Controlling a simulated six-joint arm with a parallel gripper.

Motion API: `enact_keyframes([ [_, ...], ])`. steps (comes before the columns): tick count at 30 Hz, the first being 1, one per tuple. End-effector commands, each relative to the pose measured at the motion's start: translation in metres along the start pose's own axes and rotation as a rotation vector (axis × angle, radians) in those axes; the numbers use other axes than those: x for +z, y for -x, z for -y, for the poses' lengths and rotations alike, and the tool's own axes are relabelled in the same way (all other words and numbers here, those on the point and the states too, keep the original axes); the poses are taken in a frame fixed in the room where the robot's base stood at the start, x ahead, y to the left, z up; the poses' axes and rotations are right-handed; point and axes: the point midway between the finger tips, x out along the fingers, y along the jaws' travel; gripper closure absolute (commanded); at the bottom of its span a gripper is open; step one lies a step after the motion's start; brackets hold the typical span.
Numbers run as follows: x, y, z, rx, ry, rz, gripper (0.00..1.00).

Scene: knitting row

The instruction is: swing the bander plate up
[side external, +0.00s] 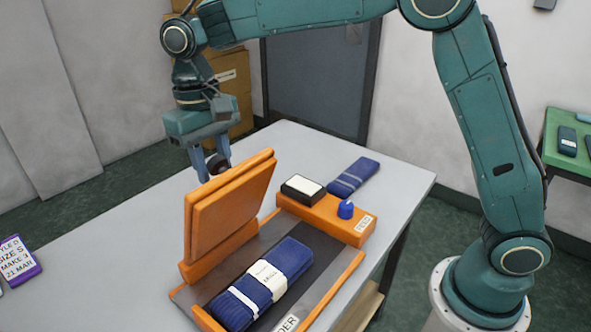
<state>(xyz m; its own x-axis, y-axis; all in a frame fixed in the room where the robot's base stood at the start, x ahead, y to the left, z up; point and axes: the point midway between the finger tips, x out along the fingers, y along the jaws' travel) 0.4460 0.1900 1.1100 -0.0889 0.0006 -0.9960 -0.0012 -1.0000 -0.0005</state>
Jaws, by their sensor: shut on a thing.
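The orange bander plate (230,205) stands raised and nearly upright on the left side of the bander (345,281), hinged along its lower edge. My gripper (213,170) is at the plate's upper back edge, its fingers pointing down. It is shut on a dark round knob (217,163) partly hidden behind the plate. On the dark bed of the bander lies a folded navy knit (288,262) with a white band around its middle.
An orange block with a black-framed panel (302,188) and a blue button (346,209) sits at the bander's far end. Another folded navy knit (354,177) lies behind it. A purple-edged label card (17,260) is at the left. The grey table (120,228) is clear left of the plate.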

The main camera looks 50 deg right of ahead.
Motion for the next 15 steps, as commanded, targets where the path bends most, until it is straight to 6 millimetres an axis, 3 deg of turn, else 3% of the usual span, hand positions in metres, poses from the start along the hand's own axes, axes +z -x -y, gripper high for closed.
enact_keyframes([
  [15,-0.024,0.006,0.001,-0.004,0.001,0.041,0.83],
])
